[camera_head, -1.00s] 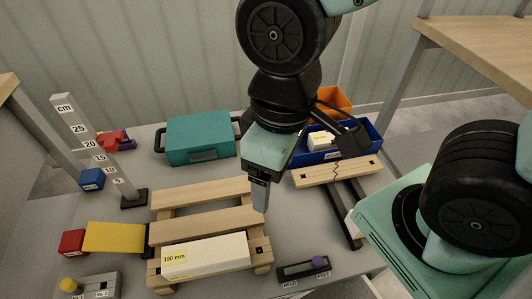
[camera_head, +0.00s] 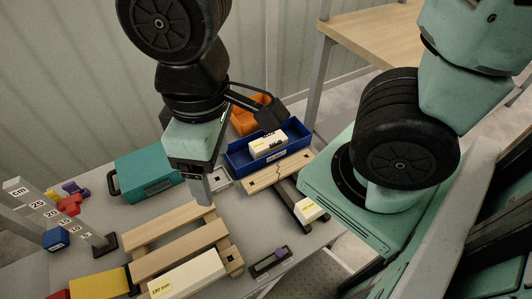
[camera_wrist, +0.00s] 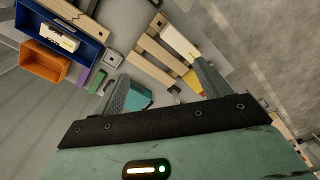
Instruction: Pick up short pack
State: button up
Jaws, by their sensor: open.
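Several white packs show, and I cannot tell for sure which is the short pack. A small white block-like pack (camera_head: 308,210) with a yellowish side is near the table's right edge. Another white pack (camera_head: 267,144) lies in the blue bin; it also shows in the wrist view (camera_wrist: 58,37).
The blue bin (camera_head: 238,159) and an orange bin (camera_head: 250,113) stand at the back. A cracked board (camera_head: 262,177) lies before the blue bin. A teal case (camera_head: 147,171) and an upright centimetre scale (camera_head: 60,215) are at the left. A small dark holder (camera_head: 271,262) is at the front.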

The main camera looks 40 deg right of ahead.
aim_at(307, 211)
jog(key=k+l+z, duration=0.15)
jog(key=k, duration=0.5)
jog(key=j+z, duration=0.2)
jog(key=z, duration=0.3)
jog(key=k+j+z, duration=0.15)
jog(key=z, duration=0.3)
jog(key=k+j+z, duration=0.15)
jog(key=z, duration=0.35)
jog(key=k+j, duration=0.1)
jog(key=k, duration=0.1)
